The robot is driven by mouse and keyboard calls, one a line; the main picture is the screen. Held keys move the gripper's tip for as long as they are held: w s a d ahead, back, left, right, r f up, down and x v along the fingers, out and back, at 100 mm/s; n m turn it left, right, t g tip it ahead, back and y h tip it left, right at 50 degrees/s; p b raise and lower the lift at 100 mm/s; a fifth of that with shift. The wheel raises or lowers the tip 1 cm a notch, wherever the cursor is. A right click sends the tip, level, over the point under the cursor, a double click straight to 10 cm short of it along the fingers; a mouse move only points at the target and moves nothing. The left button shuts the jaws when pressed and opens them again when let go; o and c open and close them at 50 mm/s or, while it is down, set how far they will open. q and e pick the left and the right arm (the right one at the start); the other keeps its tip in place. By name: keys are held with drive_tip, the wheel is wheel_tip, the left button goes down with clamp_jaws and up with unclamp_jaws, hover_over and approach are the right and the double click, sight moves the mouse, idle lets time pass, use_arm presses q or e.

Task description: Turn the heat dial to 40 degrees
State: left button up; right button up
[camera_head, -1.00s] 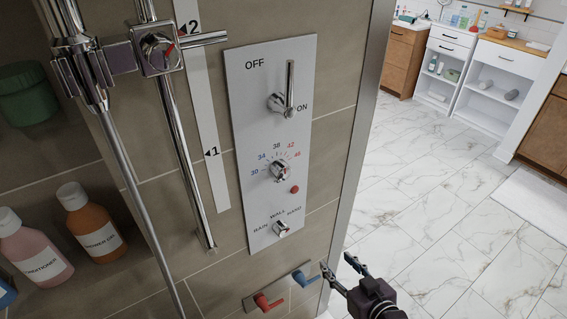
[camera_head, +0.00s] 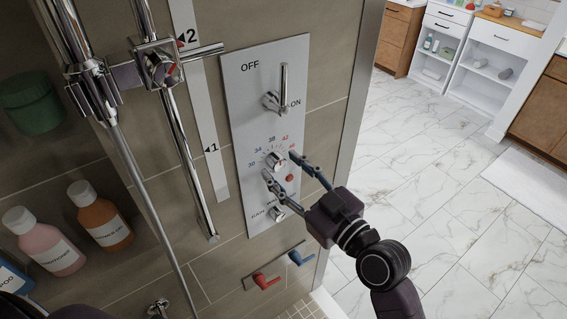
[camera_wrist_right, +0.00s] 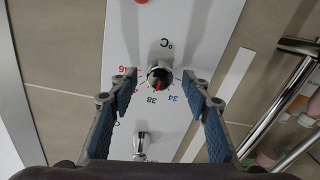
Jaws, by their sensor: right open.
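The heat dial (camera_head: 276,160) is a small chrome knob on the white shower panel (camera_head: 252,135), ringed by numbers from 30 to 46. In the right wrist view, the dial (camera_wrist_right: 160,75) appears upside down, with a red mark at its lower left, on the side between 38 and 46. My right gripper (camera_head: 280,165) is open, with its fingertips on either side of the dial. In the wrist view, its blue-padded fingers (camera_wrist_right: 163,82) stand apart from the knob with a gap on both sides. My left gripper is not in view.
Red (camera_head: 264,281) and blue (camera_head: 300,257) handles are lower. A chrome shower rail (camera_head: 185,150) and bottles (camera_head: 105,218) are at left.

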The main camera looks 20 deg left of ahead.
drive_tip(key=shift+w+a, duration=0.2)
drive_tip(key=shift+a, duration=0.05)
drive_tip(key=shift+c, duration=0.7)
drive_tip(key=c, duration=1)
drive_tip(key=shift+m+p, duration=0.45)
drive_tip(key=shift+m, duration=1.65)
